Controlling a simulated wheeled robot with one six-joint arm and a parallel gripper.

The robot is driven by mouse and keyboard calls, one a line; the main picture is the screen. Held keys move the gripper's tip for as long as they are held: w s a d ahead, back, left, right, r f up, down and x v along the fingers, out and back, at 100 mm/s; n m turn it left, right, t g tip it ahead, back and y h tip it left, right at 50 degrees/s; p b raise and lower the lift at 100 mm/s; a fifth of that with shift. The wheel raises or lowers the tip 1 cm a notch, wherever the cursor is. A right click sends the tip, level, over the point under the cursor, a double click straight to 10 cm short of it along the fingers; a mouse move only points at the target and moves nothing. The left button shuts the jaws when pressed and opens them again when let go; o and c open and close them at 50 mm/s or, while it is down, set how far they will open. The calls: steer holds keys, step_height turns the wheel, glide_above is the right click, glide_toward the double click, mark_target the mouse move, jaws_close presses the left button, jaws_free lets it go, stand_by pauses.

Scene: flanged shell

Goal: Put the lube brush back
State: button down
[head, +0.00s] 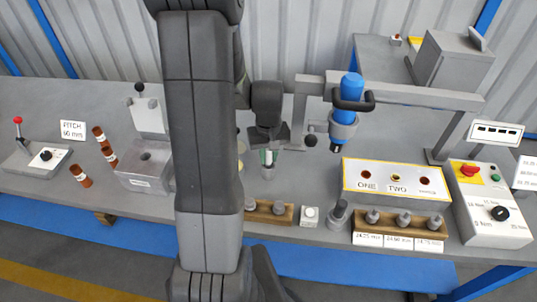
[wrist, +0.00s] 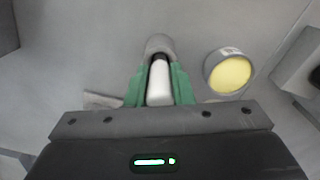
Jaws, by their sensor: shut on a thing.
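The lube brush shows in the wrist view as a white handle (wrist: 159,84) with a dark part beyond it. My gripper (wrist: 160,92) has green fingers shut on the handle from both sides. The far end of the brush points at a round grey cup (wrist: 160,43). It seems to be at or in the cup's mouth, but I cannot tell how deep. In the head view my gripper (head: 268,157) is low over the bench, just above the grey cup (head: 269,173). A round tin with a yellow top (wrist: 230,73) stands right of the cup in the wrist view.
My arm hides part of the bench (head: 90,100) in the head view. A wooden rack (head: 270,217) with grey pieces stands in front of the cup. A blue tool (head: 348,100) hangs to the right, above a ONE/TWO box (head: 397,182). A grey block fixture (head: 145,170) stands left.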

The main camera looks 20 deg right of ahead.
steer(key=shift+f, duration=0.15)
steer(key=c, duration=1.3)
jaws_free()
step_height(320, 180, up, 12)
steer(key=shift+r, duration=0.15)
